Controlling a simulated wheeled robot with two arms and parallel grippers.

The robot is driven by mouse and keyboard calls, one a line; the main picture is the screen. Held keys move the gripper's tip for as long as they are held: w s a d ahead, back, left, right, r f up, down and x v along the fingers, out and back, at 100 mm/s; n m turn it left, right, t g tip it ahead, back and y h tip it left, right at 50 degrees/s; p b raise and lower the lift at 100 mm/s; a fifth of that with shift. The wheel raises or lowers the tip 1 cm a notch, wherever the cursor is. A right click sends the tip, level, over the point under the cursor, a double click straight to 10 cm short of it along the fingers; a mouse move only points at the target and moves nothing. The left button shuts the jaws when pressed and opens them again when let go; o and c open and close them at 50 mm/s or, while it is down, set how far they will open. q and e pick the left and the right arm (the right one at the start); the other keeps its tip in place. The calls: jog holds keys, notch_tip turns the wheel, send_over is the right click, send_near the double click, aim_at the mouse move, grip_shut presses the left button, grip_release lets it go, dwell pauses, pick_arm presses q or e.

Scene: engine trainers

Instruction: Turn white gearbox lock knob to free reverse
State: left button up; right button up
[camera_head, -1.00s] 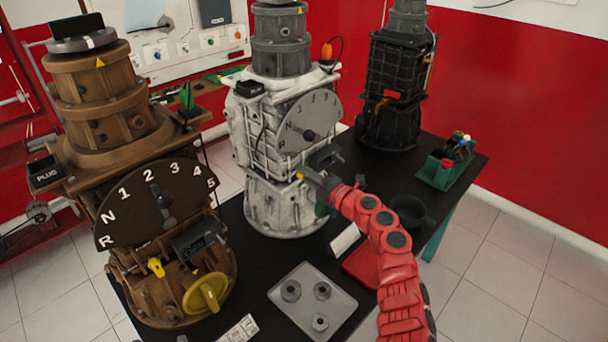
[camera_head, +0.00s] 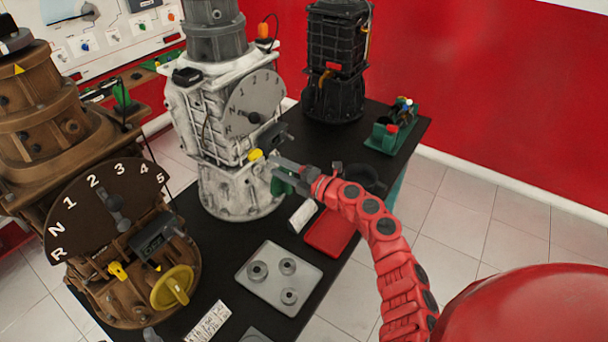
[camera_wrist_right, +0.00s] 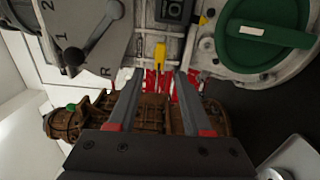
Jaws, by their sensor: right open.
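The white gearbox (camera_head: 228,185) stands on the black table, with a grey dial on its front. Its small yellow lock knob (camera_head: 255,155) sits below the dial. In the right wrist view the yellow knob (camera_wrist_right: 160,54) points down, just beyond and between the fingertips. My right gripper (camera_head: 281,164) comes from the right, close to the knob. In the wrist view the right gripper (camera_wrist_right: 158,74) is open and empty, with a finger on either side of the knob's line. Whether it touches the knob I cannot tell. My left gripper is not in view.
A large green knob (camera_wrist_right: 265,30) is right of the yellow one. A brown gearbox (camera_head: 110,215) stands at left, a black one (camera_head: 335,60) behind. A grey tray (camera_head: 262,287) with rings and a red tray (camera_head: 329,232) lie in front.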

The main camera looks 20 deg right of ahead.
jog(key=v, duration=0.8)
jog(key=shift+s+d, duration=0.2)
jog(key=shift+s, duration=0.1)
